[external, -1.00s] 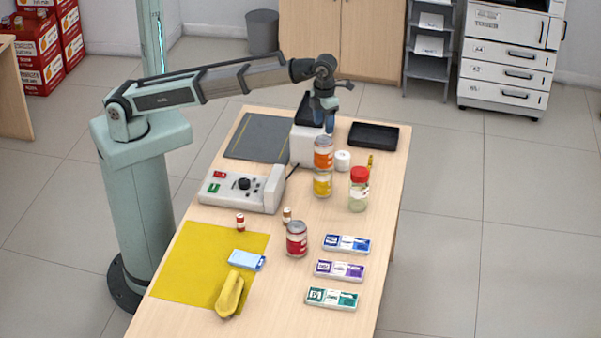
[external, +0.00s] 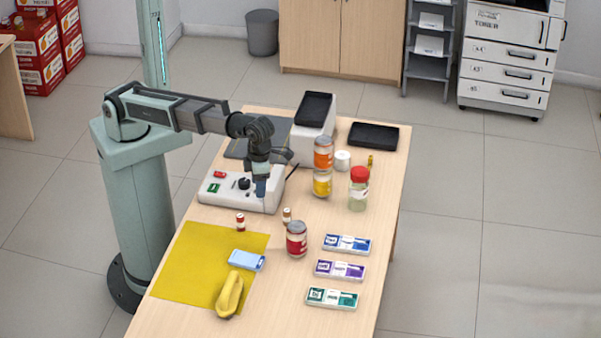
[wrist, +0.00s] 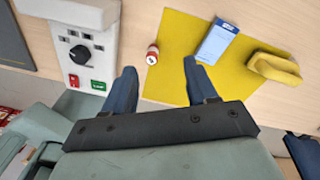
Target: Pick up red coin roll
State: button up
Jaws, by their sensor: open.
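A small brown roll (external: 286,215) and a red-labelled can (external: 296,239) stand right of the red roll. A light blue pack (external: 246,260) and a yellow banana-like object (external: 230,294) lie nearer. Stacked cans (external: 322,170) and a red-lidded jar (external: 359,189) stand farther right.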

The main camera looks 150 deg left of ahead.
aim_at(240, 216)
jog(key=s+d+f+n, duration=0.2)
jog(key=s+d+n, duration=0.1)
jog(key=n, duration=0.7)
jog(key=s+d+f+n, duration=0.2)
jog(key=s+n, duration=0.1)
jog(key=n, duration=0.8)
notch_tip(240, 216, down, 9)
jog(key=n, duration=1.5)
jog(key=shift+w+r+t, duration=0.15)
jog(key=shift+r+t, duration=0.05)
jog(key=shift+t, duration=0.2)
jog(key=shift+a+f, duration=0.15)
jog(key=shift+f, duration=1.2)
jog(key=shift+a+f, duration=0.15)
jog(key=shift+f, duration=1.15)
jog(key=shift+c, duration=0.4)
